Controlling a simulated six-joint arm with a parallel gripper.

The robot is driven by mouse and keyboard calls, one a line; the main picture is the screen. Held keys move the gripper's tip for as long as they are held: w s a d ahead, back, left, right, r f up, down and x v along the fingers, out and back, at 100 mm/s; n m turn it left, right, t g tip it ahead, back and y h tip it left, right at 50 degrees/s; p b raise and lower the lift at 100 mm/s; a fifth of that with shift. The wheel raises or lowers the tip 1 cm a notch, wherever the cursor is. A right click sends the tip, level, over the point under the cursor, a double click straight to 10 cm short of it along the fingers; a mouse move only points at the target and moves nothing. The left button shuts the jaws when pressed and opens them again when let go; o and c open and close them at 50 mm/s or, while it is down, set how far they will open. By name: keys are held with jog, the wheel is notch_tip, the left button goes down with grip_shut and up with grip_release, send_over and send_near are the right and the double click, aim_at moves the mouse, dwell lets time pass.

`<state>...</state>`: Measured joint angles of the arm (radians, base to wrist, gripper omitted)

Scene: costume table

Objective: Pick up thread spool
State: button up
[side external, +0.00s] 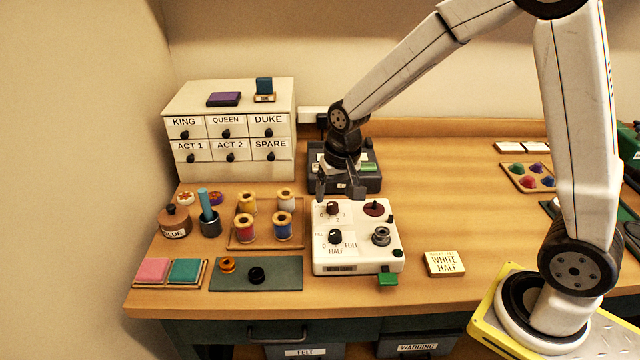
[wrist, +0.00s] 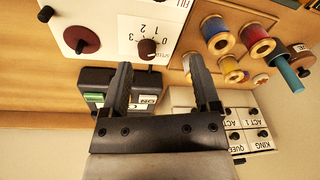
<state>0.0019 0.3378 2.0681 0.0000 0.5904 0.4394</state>
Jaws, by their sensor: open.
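Several thread spools stand upright on a wooden tray (side external: 237,244) left of the white control box. They are a red spool (side external: 245,229), a blue spool (side external: 283,227), a yellow spool (side external: 247,202) and a pale yellow spool (side external: 285,199). In the wrist view the blue spool (wrist: 215,36) and red spool (wrist: 257,42) show at upper right, with a yellow spool (wrist: 230,69) below them. My gripper (side external: 338,191) is open and empty, right of the tray, above the rear of the white box. Its fingers (wrist: 162,75) have nothing between them.
The white control box (side external: 354,263) with knobs and a black device (side external: 372,184) are near my gripper. A drawer cabinet (side external: 230,160) stands behind the tray. A glue pot (side external: 174,223) and blue-handled brush (side external: 208,205) stand left. The table's middle right is mostly clear.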

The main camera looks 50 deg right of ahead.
aim_at(286, 201)
jog(key=w+f+m, duration=0.1)
jog(key=w+m, duration=0.1)
jog(key=w, duration=0.3)
jog(key=w+f+m+g, duration=0.1)
jog(key=w+m, duration=0.2)
jog(key=w, duration=0.2)
jog(key=w+f+m, duration=0.2)
jog(key=w, duration=0.3)
jog(key=shift+d+m, duration=0.1)
jog(key=shift+m, duration=0.2)
jog(key=shift+w+f+m+g, duration=0.15)
jog(key=shift+w+f+m, duration=0.15)
jog(key=shift+f, duration=0.5)
jog(key=shift+w+f+m+g, duration=0.15)
jog(key=shift+w+f+m, duration=0.1)
jog(key=shift+f, duration=0.55)
jog(key=shift+f, duration=2.6)
jog(key=shift+s, duration=0.1)
jog(key=c, duration=1.1)
jog(key=shift+o, duration=0.2)
